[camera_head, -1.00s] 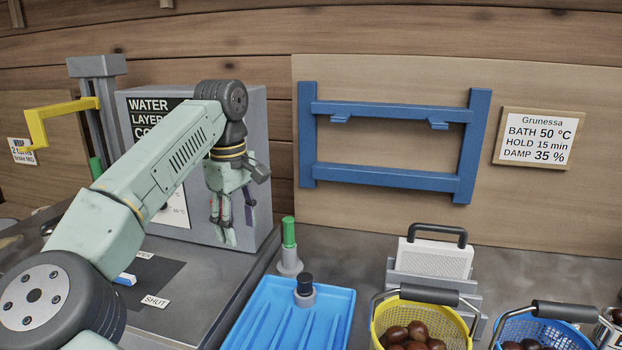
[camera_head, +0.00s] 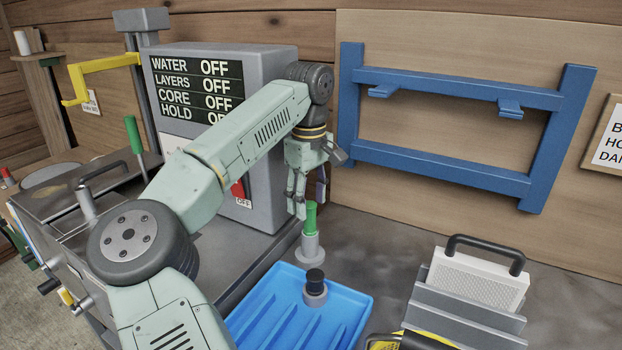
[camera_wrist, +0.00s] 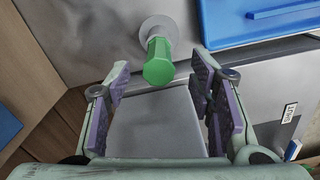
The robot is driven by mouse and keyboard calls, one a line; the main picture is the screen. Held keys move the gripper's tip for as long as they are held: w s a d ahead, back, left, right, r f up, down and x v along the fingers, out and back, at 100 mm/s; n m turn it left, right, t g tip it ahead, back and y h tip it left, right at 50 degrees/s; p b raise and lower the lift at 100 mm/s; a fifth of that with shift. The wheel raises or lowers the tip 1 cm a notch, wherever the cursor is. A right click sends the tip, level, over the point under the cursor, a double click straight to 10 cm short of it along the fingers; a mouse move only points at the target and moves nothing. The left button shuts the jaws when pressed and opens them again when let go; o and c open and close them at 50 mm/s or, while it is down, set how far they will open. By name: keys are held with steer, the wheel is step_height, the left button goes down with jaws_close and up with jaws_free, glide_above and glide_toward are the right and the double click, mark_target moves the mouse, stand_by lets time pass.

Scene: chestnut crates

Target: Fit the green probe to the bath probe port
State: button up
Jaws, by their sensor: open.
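The green probe (camera_head: 310,218) stands upright in a grey round holder (camera_head: 309,245) behind the blue tray. It also shows in the wrist view as a green handle (camera_wrist: 159,62), just beyond my fingertips and roughly centred between them. The bath (camera_head: 65,215) with a lid is at the left, partly behind my arm. I cannot tell which fitting is its probe port.
The control box (camera_head: 225,140), reading OFF on several lines, stands close behind my gripper. The blue tray (camera_head: 352,305) holds a black-topped piece (camera_head: 315,283). A blue wall rack (camera_head: 450,175) and a grey stand with a white plate (camera_head: 475,280) are right. Another green upright (camera_head: 133,133) rises behind the bath.

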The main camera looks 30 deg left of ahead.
mark_target(310, 220)
step_height(310, 220, down, 6)
steer(key=shift+r+p, duration=0.15)
steer(key=shift+p, duration=0.25)
jaws_close()
steer(key=c, duration=0.7)
jaws_free()
jaws_close()
steer(key=shift+r+p, duration=0.55)
steer(key=shift+r, duration=0.1)
